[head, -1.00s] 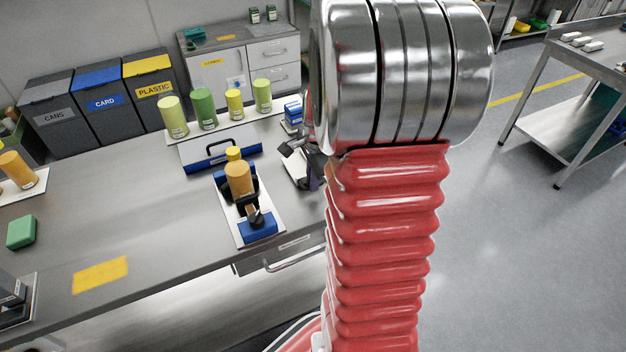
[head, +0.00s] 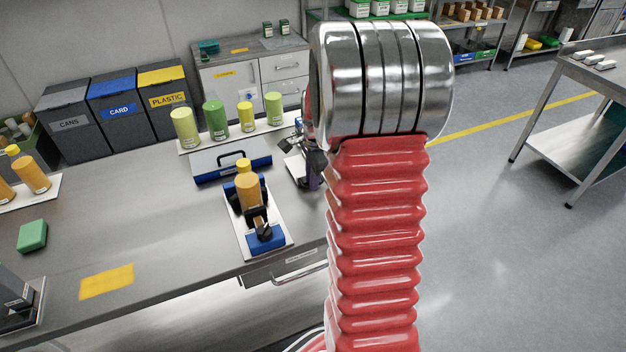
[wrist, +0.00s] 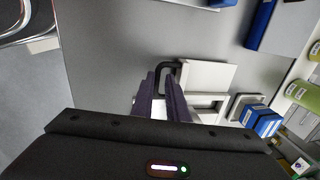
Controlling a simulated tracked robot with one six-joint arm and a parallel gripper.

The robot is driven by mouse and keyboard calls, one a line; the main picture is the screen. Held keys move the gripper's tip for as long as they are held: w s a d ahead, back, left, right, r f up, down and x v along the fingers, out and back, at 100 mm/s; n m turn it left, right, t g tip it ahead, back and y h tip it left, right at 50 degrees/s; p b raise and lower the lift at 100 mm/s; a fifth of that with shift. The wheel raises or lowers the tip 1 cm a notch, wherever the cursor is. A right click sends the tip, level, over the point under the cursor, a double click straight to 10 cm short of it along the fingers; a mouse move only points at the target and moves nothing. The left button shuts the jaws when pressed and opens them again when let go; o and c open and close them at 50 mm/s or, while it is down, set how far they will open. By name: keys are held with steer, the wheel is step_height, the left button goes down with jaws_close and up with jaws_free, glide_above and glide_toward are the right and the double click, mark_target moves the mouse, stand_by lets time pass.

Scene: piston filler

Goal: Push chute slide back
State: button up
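In the wrist view a white block-like part (wrist: 207,77) with a black bent handle (wrist: 166,72) lies just beyond my gripper (wrist: 159,82); I take it to be the chute slide. My two dark fingers are apart, with a bright white surface showing between them. The handle's left end is right by the fingertips; I cannot tell whether they touch. In the head view my gripper (head: 314,168) is partly hidden behind my arm, at the white part (head: 295,168) on the bench's right side. The filler, with an orange cylinder (head: 250,190) and blue base (head: 265,238), stands to its left.
A blue-edged white panel with a black handle (head: 234,161) stands behind the filler. Several green and yellow cylinders (head: 215,120) stand in a row at the back. A small blue-and-white box stack (wrist: 265,122) is right of the fingers.

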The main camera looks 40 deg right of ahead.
steer(key=o, duration=0.4)
steer(key=shift+r, duration=0.1)
steer(key=r, duration=0.4)
steer(key=s+r, duration=0.1)
steer(key=r, duration=0.4)
steer(key=s+r, duration=0.1)
steer(key=r, duration=0.3)
steer(key=shift+a+r, duration=0.2)
steer(key=shift+a, duration=0.2)
